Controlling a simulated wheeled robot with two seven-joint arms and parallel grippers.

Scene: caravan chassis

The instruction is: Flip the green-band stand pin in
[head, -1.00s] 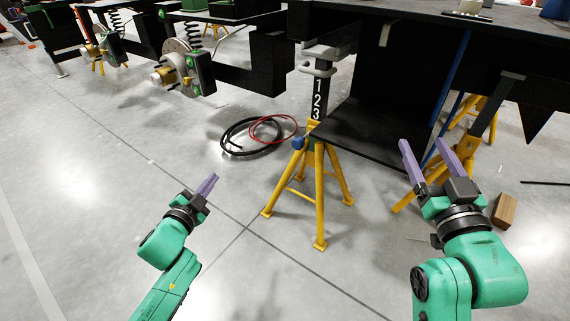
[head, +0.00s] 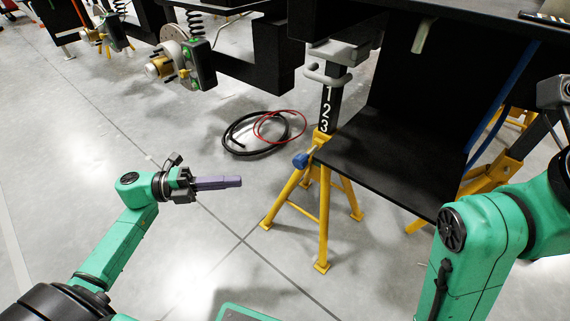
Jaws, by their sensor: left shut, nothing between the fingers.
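A yellow axle stand (head: 325,225) stands on the floor under the chassis, its black post (head: 328,108) marked 1, 2, 3. A blue-headed pin (head: 300,160) sits at its collar, on the left side. No green band can be made out on this stand. My left gripper (head: 238,182) is shut and empty, pointing right, to the left of the blue pin and apart from it. My right arm comes in at the lower right, and its fingers are out of the picture.
A black chassis panel (head: 385,165) juts out right of the post. A second yellow stand (head: 490,178) is partly hidden behind it. Black and red hose coils (head: 245,135) lie on the floor behind. A wheel hub (head: 175,60) hangs at the upper left. The floor at left is clear.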

